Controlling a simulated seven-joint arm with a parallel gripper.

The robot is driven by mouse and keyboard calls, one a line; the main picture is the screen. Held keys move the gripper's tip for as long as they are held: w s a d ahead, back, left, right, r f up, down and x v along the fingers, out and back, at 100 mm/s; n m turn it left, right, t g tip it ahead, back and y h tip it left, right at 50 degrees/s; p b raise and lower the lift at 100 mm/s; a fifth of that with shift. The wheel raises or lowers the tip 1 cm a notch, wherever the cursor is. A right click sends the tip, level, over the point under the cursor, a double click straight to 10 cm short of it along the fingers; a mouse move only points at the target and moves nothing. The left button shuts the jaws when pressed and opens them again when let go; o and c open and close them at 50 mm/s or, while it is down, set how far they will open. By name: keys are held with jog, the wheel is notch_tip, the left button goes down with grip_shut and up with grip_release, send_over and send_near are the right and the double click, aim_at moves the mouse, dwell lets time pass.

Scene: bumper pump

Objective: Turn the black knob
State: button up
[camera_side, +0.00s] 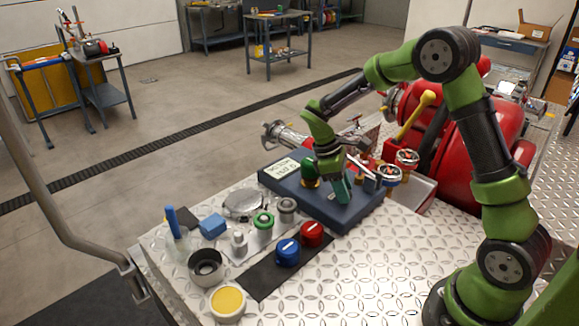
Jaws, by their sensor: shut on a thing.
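My gripper (335,184) is low over the dark blue-grey panel (358,214) at the middle of the view, pointing down. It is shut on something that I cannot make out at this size. A flat teal-green piece (341,192) shows at its tip, tilted; I cannot tell whether it is a finger or a held thing. A round dark green fitting with a brass-coloured base (310,174) stands on the panel just left of the gripper. I cannot pick out a black knob clearly; the gripper may hide it.
A red knob (312,233) and a blue knob (287,252) sit on a black strip, front left of the panel. Two red-and-silver valve wheels (407,158) (389,174) and a yellow lever (415,116) stand close on the right. Several small containers crowd the left.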

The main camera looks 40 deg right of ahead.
jog(key=m+y, duration=0.1)
jog(key=m, duration=0.3)
jog(key=shift+d+g, duration=0.15)
jog(key=shift+g, duration=0.25)
jog(key=m+y, duration=0.2)
jog(key=m, duration=0.1)
jog(key=shift+m, duration=0.4)
jog(key=m+y, duration=0.1)
jog(key=m, duration=0.2)
jog(key=shift+d+m+t, duration=0.15)
jog(key=shift+m+t, duration=0.15)
jog(key=shift+m+t+y, duration=0.4)
jog(key=shift+m+y, duration=0.3)
jog(key=shift+m, duration=1.1)
jog(key=o, duration=1)
jog(key=shift+d, duration=0.1)
jog(key=v, duration=1.7)
jog(key=shift+s, duration=0.1)
